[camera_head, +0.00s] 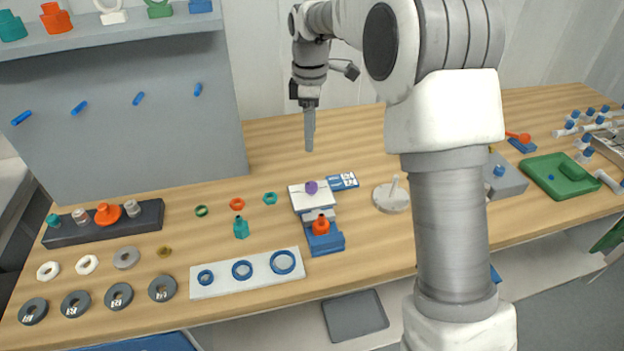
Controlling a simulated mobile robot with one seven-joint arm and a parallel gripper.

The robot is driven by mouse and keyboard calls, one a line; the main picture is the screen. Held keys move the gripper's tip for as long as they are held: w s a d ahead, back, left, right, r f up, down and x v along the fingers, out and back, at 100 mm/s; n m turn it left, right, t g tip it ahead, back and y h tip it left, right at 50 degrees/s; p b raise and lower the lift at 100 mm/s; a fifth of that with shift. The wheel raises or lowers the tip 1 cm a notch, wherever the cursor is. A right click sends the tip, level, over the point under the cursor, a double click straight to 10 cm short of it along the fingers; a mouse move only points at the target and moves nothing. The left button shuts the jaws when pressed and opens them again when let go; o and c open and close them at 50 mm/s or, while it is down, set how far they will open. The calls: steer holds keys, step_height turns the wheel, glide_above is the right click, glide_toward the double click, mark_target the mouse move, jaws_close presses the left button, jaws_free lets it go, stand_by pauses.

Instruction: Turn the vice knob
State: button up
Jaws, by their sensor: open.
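A small vice-like device with a blue base (327,243) and pale blocks stands near the middle of the table. A purple round knob (311,187) sits on its white top plate (299,200). An orange piece (320,225) sits at its front, on the blue base. I cannot tell for sure which of the two is the vice knob. My gripper (309,148) points down above and behind the device, apart from it. It is seen edge-on, with nothing visible held in it.
A blue card with white markings (342,181) lies behind the device. A white round stand with a post (391,197) is to the right. A white plate with blue rings (218,283) and a teal bottle (241,228) are to the left. A grey panel (120,130) rises at back left.

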mark_target(311, 184)
step_height(311, 184, down, 15)
steer(key=shift+f+b, duration=0.1)
steer(key=shift+b, duration=0.4)
steer(key=shift+c, duration=0.4)
jaws_close()
